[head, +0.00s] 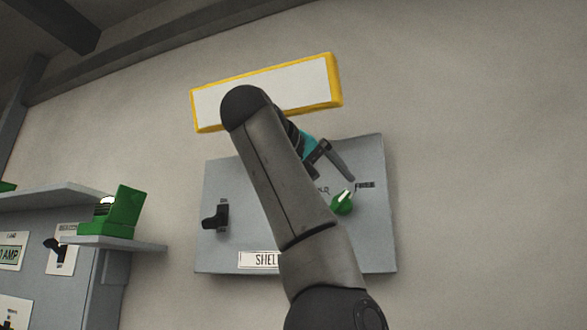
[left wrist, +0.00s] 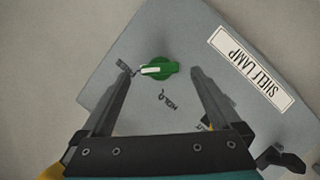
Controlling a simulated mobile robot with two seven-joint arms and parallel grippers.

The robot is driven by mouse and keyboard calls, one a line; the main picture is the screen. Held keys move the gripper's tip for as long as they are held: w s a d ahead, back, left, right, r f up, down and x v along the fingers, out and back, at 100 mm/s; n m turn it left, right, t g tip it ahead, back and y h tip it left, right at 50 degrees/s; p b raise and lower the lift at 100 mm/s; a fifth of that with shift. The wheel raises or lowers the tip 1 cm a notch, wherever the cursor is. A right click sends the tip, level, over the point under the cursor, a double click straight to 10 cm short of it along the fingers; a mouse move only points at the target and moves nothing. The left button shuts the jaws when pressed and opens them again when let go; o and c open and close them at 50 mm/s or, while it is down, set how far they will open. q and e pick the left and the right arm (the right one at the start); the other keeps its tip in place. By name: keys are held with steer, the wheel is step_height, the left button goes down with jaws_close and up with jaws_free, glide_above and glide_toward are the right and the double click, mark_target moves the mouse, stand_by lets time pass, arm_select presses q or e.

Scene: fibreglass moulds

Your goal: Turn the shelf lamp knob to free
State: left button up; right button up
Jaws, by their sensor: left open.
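The shelf lamp knob (head: 343,204) is green with a white pointer stripe, on a grey panel (head: 370,240). In the left wrist view the knob (left wrist: 158,69) has its stripe toward the small label on the left, which reads FREE in the head view. The HOLD label (left wrist: 168,98) lies below the knob there. My left gripper (left wrist: 160,73) is open, with one finger on each side of the knob in that view. Clear gaps show between fingers and knob; the depth between them is hard to tell. In the head view my arm hides part of the panel. My right gripper is not in view.
A black switch (head: 215,217) sticks out at the panel's left. The SHELF LAMP plate (left wrist: 250,70) is on the panel. A yellow-framed white board (head: 310,82) is on the wall above. A shelf (head: 110,242) with a green object (head: 118,212) stands at left.

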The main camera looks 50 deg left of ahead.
arm_select(q)
steer(key=b+v, duration=0.5)
steer(key=v, duration=0.7)
steer(key=shift+b, duration=0.35)
steer(key=shift+a, duration=0.15)
